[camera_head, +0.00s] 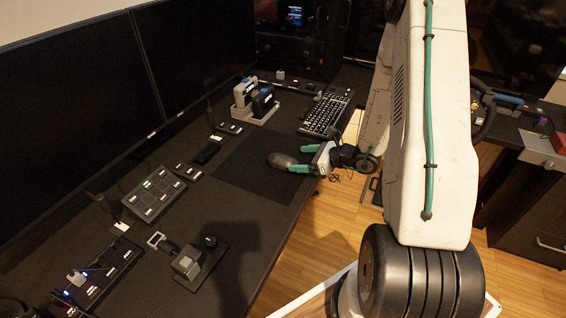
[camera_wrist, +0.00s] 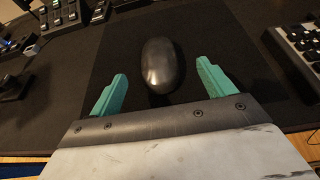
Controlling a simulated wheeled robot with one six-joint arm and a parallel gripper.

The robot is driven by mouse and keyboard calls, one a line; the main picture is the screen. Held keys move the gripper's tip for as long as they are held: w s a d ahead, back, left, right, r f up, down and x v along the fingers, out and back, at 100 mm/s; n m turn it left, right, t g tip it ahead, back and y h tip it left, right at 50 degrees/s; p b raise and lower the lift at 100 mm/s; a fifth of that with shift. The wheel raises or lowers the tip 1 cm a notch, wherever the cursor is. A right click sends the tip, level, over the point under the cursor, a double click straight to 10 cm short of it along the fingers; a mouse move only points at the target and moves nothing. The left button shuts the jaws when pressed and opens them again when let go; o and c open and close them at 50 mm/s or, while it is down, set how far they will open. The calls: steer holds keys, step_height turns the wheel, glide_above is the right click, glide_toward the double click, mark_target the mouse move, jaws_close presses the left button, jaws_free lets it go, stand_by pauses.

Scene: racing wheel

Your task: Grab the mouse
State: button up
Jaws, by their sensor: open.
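The mouse (camera_wrist: 161,65) is dark, smooth and oval, and lies on a black mouse pad (camera_wrist: 215,35). In the wrist view it sits ahead of my gripper (camera_wrist: 160,86), with its near end around the level of the teal fingertips. The fingers are open, one to each side of the mouse, with gaps between them and it. In the head view the mouse (camera_head: 283,161) lies on the pad (camera_head: 240,176) near the desk's front edge, just left of my gripper (camera_head: 300,159). My gripper reaches in from the right and holds nothing.
A keyboard (camera_head: 327,113) lies behind my gripper. A holder (camera_head: 254,106) with two upright devices stands beyond the pad. A button box (camera_head: 153,193) and a joystick unit (camera_head: 189,262) are to the left. Monitors (camera_head: 70,105) line the desk's back. The pad around the mouse is clear.

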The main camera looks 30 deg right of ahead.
mark_target(283, 161)
steer(key=shift+w+f, duration=0.2)
steer(key=shift+f, duration=0.15)
steer(key=x, duration=0.7)
steer(key=shift+s+a, duration=0.1)
steer(key=shift+a, duration=0.25)
steer(key=c, duration=1.1)
